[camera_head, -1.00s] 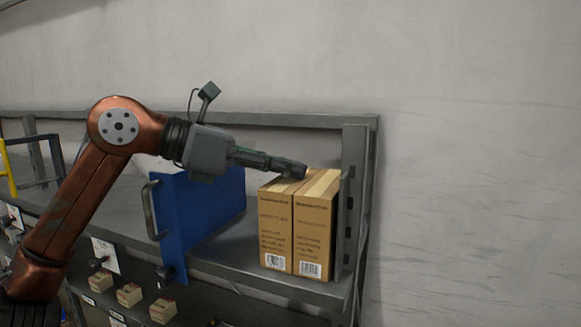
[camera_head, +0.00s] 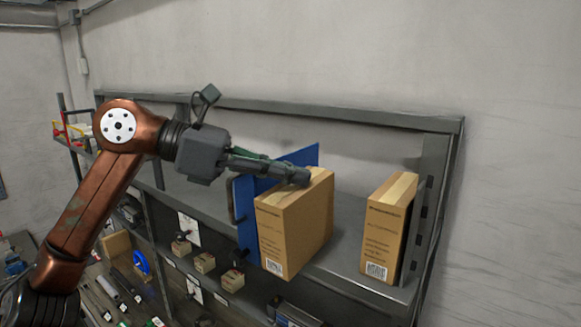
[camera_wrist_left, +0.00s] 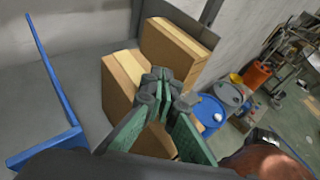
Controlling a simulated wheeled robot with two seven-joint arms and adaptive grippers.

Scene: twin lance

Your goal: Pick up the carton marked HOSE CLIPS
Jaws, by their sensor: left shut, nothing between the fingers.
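Two brown cartons stand upright on the grey shelf, with a wide gap between them. The left carton (camera_head: 291,222) is beside the blue panel, and its front bottom corner appears to overhang the shelf's front edge. The right carton (camera_head: 388,226) stands by the right end post. Their print is too small for me to tell which is marked HOSE CLIPS. My left gripper (camera_head: 303,177) is shut and empty, its tips at the top of the left carton. The wrist view shows the gripper (camera_wrist_left: 160,84), the left carton (camera_wrist_left: 119,86) and the right carton (camera_wrist_left: 178,48). My right gripper is out of view.
The blue panel (camera_head: 246,215) stands to the left of the left carton. The shelf (camera_head: 345,240) is bare between the cartons. A grey end post (camera_head: 428,205) bounds the right side. Small boxes (camera_head: 205,262) sit on a lower level.

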